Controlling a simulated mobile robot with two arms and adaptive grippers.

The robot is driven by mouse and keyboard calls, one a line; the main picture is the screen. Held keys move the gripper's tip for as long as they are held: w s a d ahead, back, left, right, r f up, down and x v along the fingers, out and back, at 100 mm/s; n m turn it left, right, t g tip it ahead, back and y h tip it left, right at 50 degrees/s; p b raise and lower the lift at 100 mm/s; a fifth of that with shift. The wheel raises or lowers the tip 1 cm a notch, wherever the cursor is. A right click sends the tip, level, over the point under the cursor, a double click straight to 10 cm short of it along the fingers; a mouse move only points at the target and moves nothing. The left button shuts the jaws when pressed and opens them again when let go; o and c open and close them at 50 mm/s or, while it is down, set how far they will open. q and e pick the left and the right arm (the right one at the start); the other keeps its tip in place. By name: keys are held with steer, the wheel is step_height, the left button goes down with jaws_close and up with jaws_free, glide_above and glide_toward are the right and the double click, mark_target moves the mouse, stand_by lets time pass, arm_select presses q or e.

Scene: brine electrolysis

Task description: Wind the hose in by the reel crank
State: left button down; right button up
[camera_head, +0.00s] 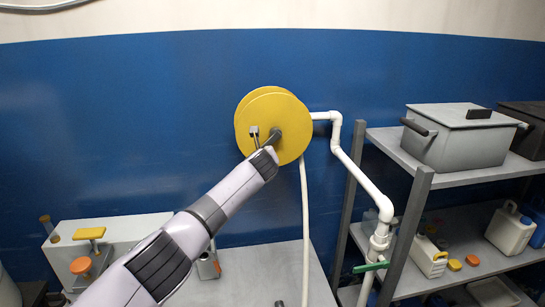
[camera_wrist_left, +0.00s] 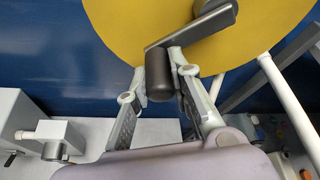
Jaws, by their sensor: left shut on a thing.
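The yellow hose reel (camera_head: 287,112) is mounted against the blue wall and fills the top of the left wrist view (camera_wrist_left: 120,25). Its dark crank arm (camera_wrist_left: 195,27) crosses the reel face and ends in a black cylindrical handle (camera_wrist_left: 158,98). My left gripper (camera_wrist_left: 162,68) is shut on this crank handle, one finger on each side. In the head view my left gripper (camera_head: 262,138) is in front of the reel's lower middle and partly hides the crank. A white hose (camera_head: 305,220) hangs straight down from the reel. My right gripper is not in view.
A white pipe (camera_head: 355,170) runs from beside the reel down to a valve with a green handle (camera_head: 370,267). A grey shelf (camera_head: 425,174) at the right carries a lidded metal box (camera_head: 455,145). A bench (camera_head: 262,270) stands below the reel.

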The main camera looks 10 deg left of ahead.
arm_select(q)
steer(key=shift+a+r+m+y, duration=0.25)
steer(key=shift+a+m+y, duration=0.05)
steer(key=shift+m, duration=0.1)
steer(key=shift+s+a+r+m+g+y, duration=0.1)
steer(key=shift+a+r+m+g+y, duration=0.15)
steer(key=shift+m, duration=0.25)
steer(key=shift+r, duration=0.1)
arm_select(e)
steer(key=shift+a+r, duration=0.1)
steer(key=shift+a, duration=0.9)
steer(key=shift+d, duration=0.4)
arm_select(q)
steer(key=c, duration=1.4)
jaws_free()
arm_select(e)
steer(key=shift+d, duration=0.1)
arm_select(q)
steer(key=shift+d+r, duration=0.1)
steer(key=shift+s, duration=0.2)
steer(key=shift+v, duration=5.75)
